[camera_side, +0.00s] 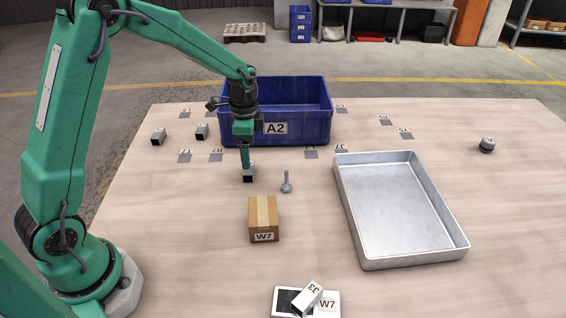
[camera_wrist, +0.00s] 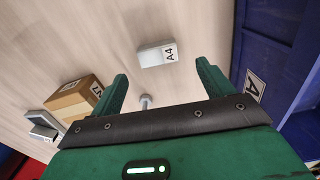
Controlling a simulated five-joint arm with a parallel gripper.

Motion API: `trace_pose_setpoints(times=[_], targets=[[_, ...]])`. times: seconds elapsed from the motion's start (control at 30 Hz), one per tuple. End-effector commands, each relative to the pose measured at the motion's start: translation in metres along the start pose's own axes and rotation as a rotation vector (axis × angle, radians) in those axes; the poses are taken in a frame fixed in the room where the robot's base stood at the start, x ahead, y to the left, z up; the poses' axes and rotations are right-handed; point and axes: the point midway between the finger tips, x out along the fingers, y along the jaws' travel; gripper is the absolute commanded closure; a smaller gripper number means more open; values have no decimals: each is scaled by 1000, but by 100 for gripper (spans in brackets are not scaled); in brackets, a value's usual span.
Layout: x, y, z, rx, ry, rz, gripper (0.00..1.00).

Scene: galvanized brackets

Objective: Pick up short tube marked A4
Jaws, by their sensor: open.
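The short tube marked A4 (camera_wrist: 153,55) shows in the wrist view as a pale block with a white label, lying on the wooden table just beyond and between my fingertips. In the side view the short tube (camera_side: 249,177) shows a dark open end directly below my gripper (camera_side: 245,162); its label is partly hidden there. My gripper (camera_wrist: 161,72) is open, with its two green fingers apart and nothing between their tips. The side view does not clearly show the gap between fingers and tube.
A blue bin marked A2 (camera_side: 317,115) stands close behind my gripper. A bolt (camera_side: 286,184) stands just right, and a cardboard box W7 (camera_side: 263,218) sits in front. A metal tray (camera_side: 451,212) lies further right. Two dark-ended tubes (camera_side: 158,137) (camera_side: 202,131) lie back left.

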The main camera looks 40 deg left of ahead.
Motion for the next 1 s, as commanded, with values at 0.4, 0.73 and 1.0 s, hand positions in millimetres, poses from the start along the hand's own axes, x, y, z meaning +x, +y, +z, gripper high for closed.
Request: trace_pose_setpoints(times=[0.4, 0.73, 1.0], targets=[[14, 1, 1, 0, -1, 1, 20], [50, 3, 2, -1, -1, 1, 20], [56, 2, 2, -1, 0, 0, 20]])
